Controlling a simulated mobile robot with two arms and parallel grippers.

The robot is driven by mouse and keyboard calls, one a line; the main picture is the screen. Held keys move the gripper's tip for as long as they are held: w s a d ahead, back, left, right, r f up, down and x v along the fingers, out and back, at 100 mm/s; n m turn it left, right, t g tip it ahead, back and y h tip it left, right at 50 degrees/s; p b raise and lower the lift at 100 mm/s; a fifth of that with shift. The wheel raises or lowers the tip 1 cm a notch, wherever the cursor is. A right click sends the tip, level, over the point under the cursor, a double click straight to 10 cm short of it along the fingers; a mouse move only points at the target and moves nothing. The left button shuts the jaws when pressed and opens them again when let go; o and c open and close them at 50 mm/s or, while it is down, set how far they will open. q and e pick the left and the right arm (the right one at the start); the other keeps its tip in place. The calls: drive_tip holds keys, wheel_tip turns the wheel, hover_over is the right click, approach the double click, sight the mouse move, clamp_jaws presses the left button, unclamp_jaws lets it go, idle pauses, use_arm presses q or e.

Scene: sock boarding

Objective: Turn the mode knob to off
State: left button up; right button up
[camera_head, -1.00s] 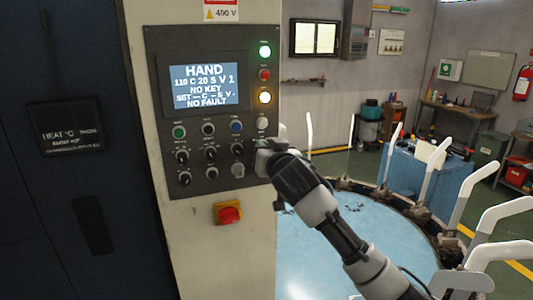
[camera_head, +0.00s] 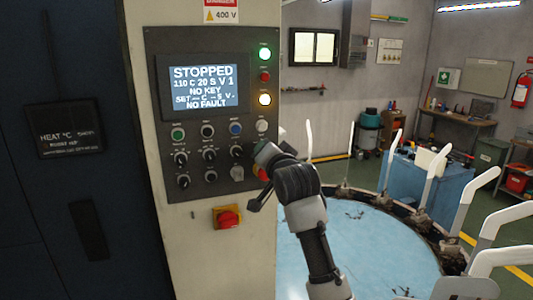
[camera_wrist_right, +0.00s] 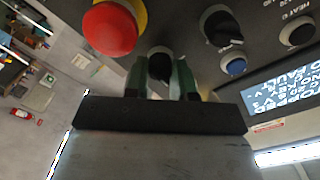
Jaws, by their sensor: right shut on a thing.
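The control panel (camera_head: 152,110) stands on a cream cabinet, with a screen (camera_head: 204,86) reading STOPPED. My right gripper (camera_head: 264,153) is at the panel's right edge and hides the mode knob there in the head view. In the right wrist view, its two green fingers (camera_wrist_right: 161,82) are shut on either side of the black mode knob (camera_wrist_right: 160,66). The knob's exact pointer position cannot be read. My left gripper is not in view.
A red mushroom button with a yellow collar (camera_wrist_right: 109,28) is close beside the fingers. Another black knob (camera_wrist_right: 221,27) and a blue button (camera_wrist_right: 233,66) are on the other side. A red rotary switch (camera_head: 228,218) is below the panel. A round blue table (camera_head: 365,240) lies right.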

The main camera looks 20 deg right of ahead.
idle(0.4)
drive_tip(key=o, duration=0.9)
drive_tip(key=shift+o, duration=0.2)
drive_tip(key=s+b, duration=0.4)
drive_tip(key=s, duration=0.7)
drive_tip(key=shift+d+b, duration=0.25)
drive_tip(key=shift+b, duration=0.05)
drive_tip(key=shift+w, duration=0.1)
